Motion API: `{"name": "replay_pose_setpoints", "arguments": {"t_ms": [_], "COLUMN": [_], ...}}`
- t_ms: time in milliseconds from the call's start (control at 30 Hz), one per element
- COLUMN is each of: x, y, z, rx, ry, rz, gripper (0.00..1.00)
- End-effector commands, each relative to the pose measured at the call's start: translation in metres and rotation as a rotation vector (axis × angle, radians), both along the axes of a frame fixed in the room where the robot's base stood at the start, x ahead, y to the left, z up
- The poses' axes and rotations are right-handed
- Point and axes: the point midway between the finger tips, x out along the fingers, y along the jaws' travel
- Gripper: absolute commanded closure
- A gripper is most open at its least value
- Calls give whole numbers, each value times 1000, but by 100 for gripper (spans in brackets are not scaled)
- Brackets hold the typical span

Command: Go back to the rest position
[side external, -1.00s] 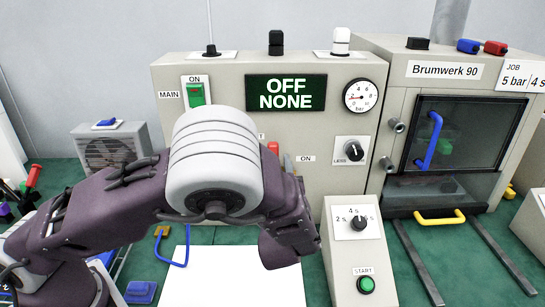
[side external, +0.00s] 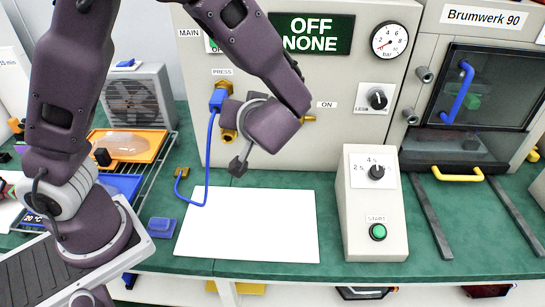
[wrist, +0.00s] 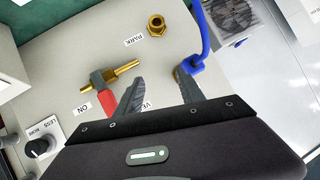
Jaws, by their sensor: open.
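A red-handled valve (wrist: 108,98) with a brass outlet and the brass PARK fitting (wrist: 156,25) are on the panel. My arm hides part of the panel.
A white sheet (side external: 250,230) lies on the green table. A START box (side external: 373,215) stands right of it. The blue hose (side external: 209,160) hangs left of my gripper. An orange tray (side external: 127,145) and a fan unit (side external: 136,100) are at left; the Brumwerk 90 cabinet (side external: 490,17) is at right.

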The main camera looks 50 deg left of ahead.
Motion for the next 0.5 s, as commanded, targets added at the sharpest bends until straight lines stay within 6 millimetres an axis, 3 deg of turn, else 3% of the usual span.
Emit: {"name": "replay_pose_setpoints", "arguments": {"t_ms": [33, 133, 200, 300, 400, 500], "x": [-22, -78, -118, -160, -184, -194], "y": [14, 28, 24, 3, -21, -38], "z": [8, 20, 30, 44, 58, 69], "rx": [-63, -235, -382, -537, -583, -559], "ry": [93, 324, 448, 511, 480, 430], "rz": [30, 9, -88, -319, -554, -717], "gripper": [55, 55, 55, 55, 55, 55]}}
